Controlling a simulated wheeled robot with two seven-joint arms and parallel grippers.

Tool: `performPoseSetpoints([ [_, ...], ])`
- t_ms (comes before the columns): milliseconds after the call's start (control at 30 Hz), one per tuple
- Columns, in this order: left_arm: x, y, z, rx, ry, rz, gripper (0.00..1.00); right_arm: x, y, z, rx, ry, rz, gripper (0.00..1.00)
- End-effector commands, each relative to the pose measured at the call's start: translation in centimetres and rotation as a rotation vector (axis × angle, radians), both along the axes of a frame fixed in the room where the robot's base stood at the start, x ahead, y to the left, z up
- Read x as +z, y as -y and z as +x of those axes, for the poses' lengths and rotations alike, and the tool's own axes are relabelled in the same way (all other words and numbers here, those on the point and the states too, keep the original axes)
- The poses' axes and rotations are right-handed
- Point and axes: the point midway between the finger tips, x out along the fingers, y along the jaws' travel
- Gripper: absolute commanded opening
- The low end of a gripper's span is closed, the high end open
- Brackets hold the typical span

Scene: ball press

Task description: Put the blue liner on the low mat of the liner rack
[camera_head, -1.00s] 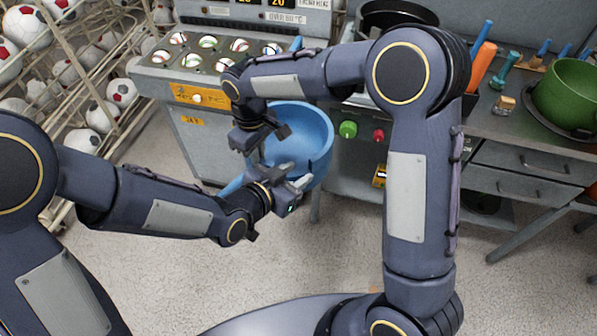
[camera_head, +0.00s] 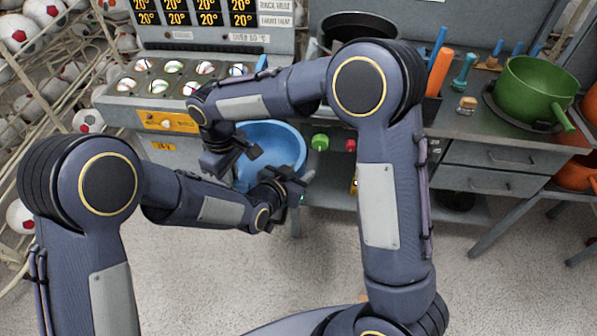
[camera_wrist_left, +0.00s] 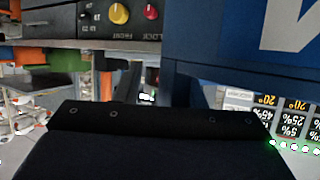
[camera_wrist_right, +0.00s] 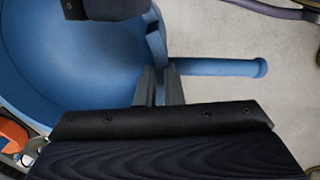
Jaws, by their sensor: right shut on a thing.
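The blue liner (camera_head: 265,145), a round bowl with a straight handle, hangs in front of the grey machine in the head view. My right gripper (camera_head: 235,155) is shut on it where the handle meets the bowl, as the right wrist view (camera_wrist_right: 160,85) shows. The handle (camera_wrist_right: 225,67) points right there. My left gripper (camera_head: 290,187) is open and empty, just in front of the liner's right side. A dark round mat (camera_head: 458,200) seems to lie on the low shelf under the drawers at right, partly shaded. I cannot tell for sure that it is the low mat.
A green pot (camera_head: 535,90) stands on a dark mat on the counter at right. An orange pot (camera_head: 577,172) sits lower at the right edge. A black pot (camera_head: 350,27) is at the back. Ball racks (camera_head: 25,100) fill the left. The floor in front is free.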

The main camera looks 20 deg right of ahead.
Motion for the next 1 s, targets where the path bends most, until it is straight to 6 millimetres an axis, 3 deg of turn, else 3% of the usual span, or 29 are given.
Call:
performPoseSetpoints([
  [200,0.03,0.00,0.01,0.000,0.000,0.000,0.35,0.10,-0.01,0.04,0.000,0.002,0.001,0.00],
  [467,0.06,0.06,-0.07,-0.002,0.000,-0.001,0.01,0.12,-0.05,0.09,0.001,0.004,0.001,0.00],
  [667,0.08,0.23,-0.27,-0.007,0.000,-0.001,0.00,0.19,-0.18,0.20,0.003,0.009,0.005,0.00],
  [700,0.27,0.31,-0.26,-0.009,0.004,-0.005,0.00,0.23,-0.21,0.22,0.003,0.010,0.006,0.09],
  [867,0.23,0.23,-0.17,-0.006,0.004,-0.003,0.00,0.18,-0.14,0.17,0.002,0.007,0.004,0.30],
  [1000,0.23,0.15,-0.07,-0.004,0.004,-0.003,0.00,0.11,-0.07,0.10,0.001,0.004,0.002,0.33],
])
